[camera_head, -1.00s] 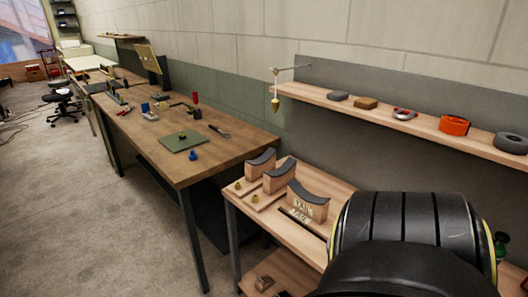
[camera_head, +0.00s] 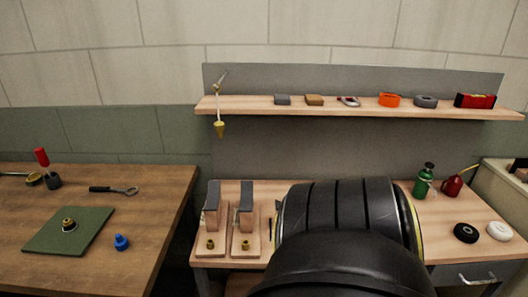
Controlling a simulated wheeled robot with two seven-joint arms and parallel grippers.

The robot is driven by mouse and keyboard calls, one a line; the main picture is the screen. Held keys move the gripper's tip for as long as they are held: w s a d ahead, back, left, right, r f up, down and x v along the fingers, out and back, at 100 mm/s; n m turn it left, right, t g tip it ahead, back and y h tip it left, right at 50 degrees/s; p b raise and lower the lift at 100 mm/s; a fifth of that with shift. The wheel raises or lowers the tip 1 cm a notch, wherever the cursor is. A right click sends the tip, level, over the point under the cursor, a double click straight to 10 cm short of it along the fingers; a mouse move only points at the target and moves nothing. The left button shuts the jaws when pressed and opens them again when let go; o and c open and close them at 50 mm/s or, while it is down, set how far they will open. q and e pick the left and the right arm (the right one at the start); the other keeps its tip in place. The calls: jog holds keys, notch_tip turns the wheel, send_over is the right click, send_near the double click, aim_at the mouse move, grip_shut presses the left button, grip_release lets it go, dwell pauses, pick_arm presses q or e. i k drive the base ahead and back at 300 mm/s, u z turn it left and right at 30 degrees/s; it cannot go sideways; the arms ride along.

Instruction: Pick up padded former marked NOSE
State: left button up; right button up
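Two padded formers, a left one (camera_head: 211,210) and a right one (camera_head: 246,212), stand side by side on the wooden bench at centre left. Each has a wooden body and a dark grey pad on top, and stands on a light wooden base with a small brass knob in front. I can read no NOSE marking on either. The former marked TAIL in the earlier view does not show now; a large black rounded form in the foreground hides that part of the bench. Neither of my grippers is in view.
A shelf (camera_head: 350,109) above carries an orange ring (camera_head: 389,100) and other small items; a brass plumb bob (camera_head: 219,129) hangs at its left end. Green (camera_head: 423,181) and red (camera_head: 452,186) containers stand at the bench's right. Left is a brown table (camera_head: 150,200) with a green mat (camera_head: 90,228).

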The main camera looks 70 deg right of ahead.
aim_at(246, 243)
jog(key=z, duration=1.05)
jog(key=i, duration=0.95)
jog(key=z, duration=0.95)
